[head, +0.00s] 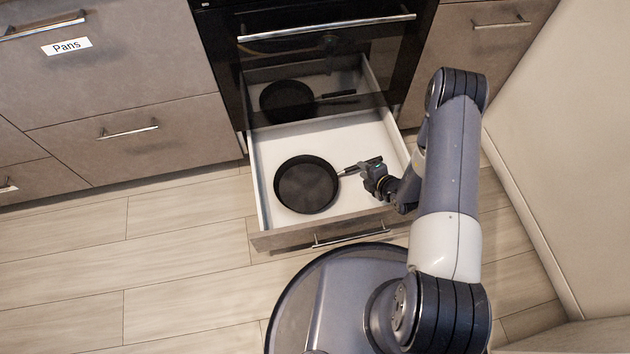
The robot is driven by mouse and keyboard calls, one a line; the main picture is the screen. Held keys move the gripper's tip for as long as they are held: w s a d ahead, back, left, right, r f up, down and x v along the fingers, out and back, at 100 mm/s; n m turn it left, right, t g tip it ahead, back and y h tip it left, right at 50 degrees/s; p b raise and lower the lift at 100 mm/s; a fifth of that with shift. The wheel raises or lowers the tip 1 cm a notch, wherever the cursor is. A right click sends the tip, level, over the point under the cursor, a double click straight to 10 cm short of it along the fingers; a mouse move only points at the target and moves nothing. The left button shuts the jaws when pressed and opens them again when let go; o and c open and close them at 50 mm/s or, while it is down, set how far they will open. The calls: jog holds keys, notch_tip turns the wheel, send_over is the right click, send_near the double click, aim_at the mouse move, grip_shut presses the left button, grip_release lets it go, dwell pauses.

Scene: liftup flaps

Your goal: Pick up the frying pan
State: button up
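A black round frying pan (307,185) lies in the white open drawer (262,146) under the oven. Its handle points right and slightly up, toward my gripper (366,172). My gripper is at the handle, near its outer part, above the drawer's right side. Gripper and handle overlap in the picture. The fingers are small and dark, so I cannot tell whether they are shut on the handle or open around it.
The black oven door (330,50) stands behind the drawer and mirrors the pan. The drawer front (330,233) has a metal handle. A closed drawer at upper left carries a "Pans" label (67,46). A pale wall (560,150) is close on the right. The floor at left (150,240) is clear.

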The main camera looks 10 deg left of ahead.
jog(key=b, duration=0.4)
send_near(353, 170)
jog(key=x, duration=0.3)
jog(key=shift+w+a+f, duration=0.1)
jog(key=shift+a+f, duration=0.05)
jog(key=shift+f, duration=0.2)
jog(key=b+x, duration=0.4)
jog(key=x, duration=0.3)
jog(key=shift+w+a, duration=0.15)
jog(key=shift+w, duration=0.05)
grip_shut()
jog(key=shift+r, duration=0.1)
